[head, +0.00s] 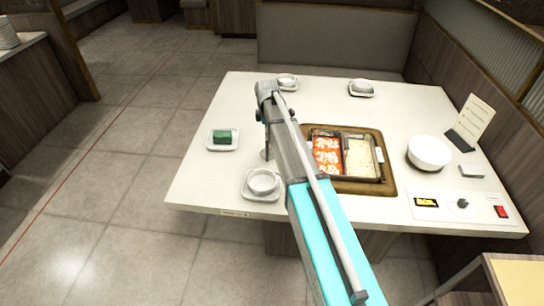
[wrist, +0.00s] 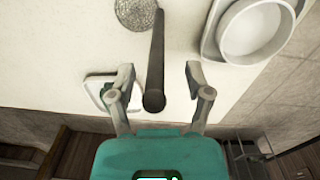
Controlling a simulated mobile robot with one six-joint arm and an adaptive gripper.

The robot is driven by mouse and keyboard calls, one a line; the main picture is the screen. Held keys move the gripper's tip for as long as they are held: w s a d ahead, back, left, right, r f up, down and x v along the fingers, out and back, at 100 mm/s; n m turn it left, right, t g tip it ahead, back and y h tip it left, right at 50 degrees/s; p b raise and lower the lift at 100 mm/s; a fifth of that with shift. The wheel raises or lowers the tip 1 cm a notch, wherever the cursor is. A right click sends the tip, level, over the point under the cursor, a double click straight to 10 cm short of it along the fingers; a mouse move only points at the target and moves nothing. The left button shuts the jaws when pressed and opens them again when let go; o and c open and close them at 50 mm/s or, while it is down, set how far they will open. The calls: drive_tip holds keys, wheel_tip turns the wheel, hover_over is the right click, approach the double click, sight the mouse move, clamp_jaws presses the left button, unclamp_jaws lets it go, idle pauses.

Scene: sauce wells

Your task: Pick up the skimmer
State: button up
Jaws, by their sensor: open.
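The skimmer shows in the wrist view, with a round mesh head (wrist: 136,14) at the top and a dark handle (wrist: 156,60) running down toward my gripper (wrist: 160,72). My gripper is open, with one finger on each side of the handle's end in the picture. I see gaps on both sides, and the fingers do not appear to touch it. How far the handle is below or between the fingers is hard to tell. In the head view my arm covers the skimmer and most of my gripper.
A white bowl (wrist: 254,24) on a saucer stands right of the handle; a white dish (wrist: 90,90) lies partly behind the left finger. On the white table (head: 215,180) are a two-part hot pot (head: 358,160), a green block (head: 222,136) on a plate, and a large bowl (head: 428,152).

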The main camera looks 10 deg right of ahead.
drive_tip(key=shift+f+b, duration=0.35)
drive_tip(key=shift+f, duration=0.25)
clamp_jaws()
idle(0.4)
